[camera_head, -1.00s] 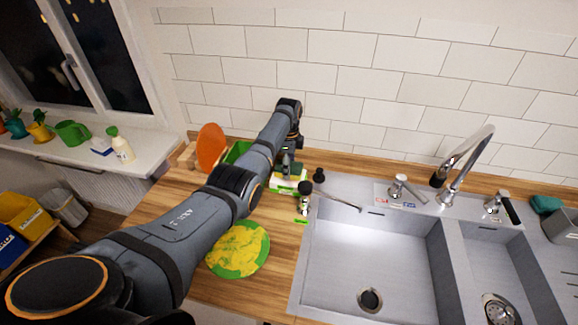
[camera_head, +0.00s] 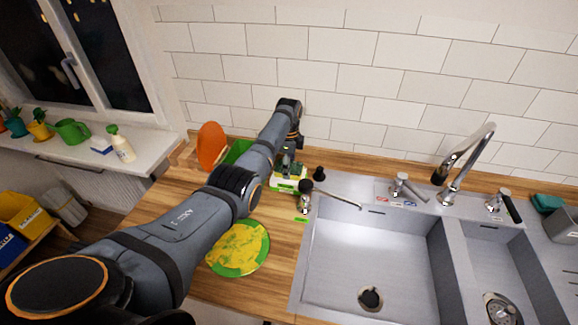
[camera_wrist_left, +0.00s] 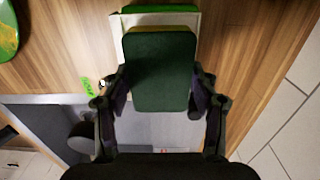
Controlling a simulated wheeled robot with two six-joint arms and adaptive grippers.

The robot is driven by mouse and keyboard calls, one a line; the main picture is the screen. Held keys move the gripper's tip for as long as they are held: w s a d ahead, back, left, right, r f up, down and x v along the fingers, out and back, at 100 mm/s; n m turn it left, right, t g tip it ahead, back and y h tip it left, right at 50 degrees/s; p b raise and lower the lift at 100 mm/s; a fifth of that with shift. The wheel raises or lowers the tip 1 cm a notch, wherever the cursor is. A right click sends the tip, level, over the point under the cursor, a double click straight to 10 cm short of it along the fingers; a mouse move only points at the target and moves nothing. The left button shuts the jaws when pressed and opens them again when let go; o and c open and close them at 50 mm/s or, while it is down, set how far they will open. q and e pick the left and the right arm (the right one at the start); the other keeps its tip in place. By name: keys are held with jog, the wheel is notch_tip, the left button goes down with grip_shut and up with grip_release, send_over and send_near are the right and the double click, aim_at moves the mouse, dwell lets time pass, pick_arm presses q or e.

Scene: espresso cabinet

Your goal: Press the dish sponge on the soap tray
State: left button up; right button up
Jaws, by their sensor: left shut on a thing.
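The dish sponge (camera_wrist_left: 163,75) has a dark green face and a yellowish edge in the left wrist view. My left gripper (camera_wrist_left: 160,92) is shut on it, with one finger at each side. The soap tray (camera_wrist_left: 118,38), white with a bright green part, shows behind the sponge. In the head view the tray (camera_head: 283,185) lies on the wooden counter left of the sink, with my left gripper (camera_head: 290,172) right over it. The sponge is mostly hidden there, and I cannot tell whether it touches the tray. My right gripper is not in view.
A green plate with yellow residue (camera_head: 240,250) is on the counter under my arm. An orange board (camera_head: 212,146) stands behind. The tiled wall is close behind.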

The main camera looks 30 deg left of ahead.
pick_arm(q)
jog(key=shift+f, duration=0.4)
jog(key=shift+f+b, duration=0.6)
dwell(1.2)
notch_tip(320, 180, up, 7)
jog(key=p, duration=0.7)
jog(key=shift+r, duration=0.1)
dwell(0.3)
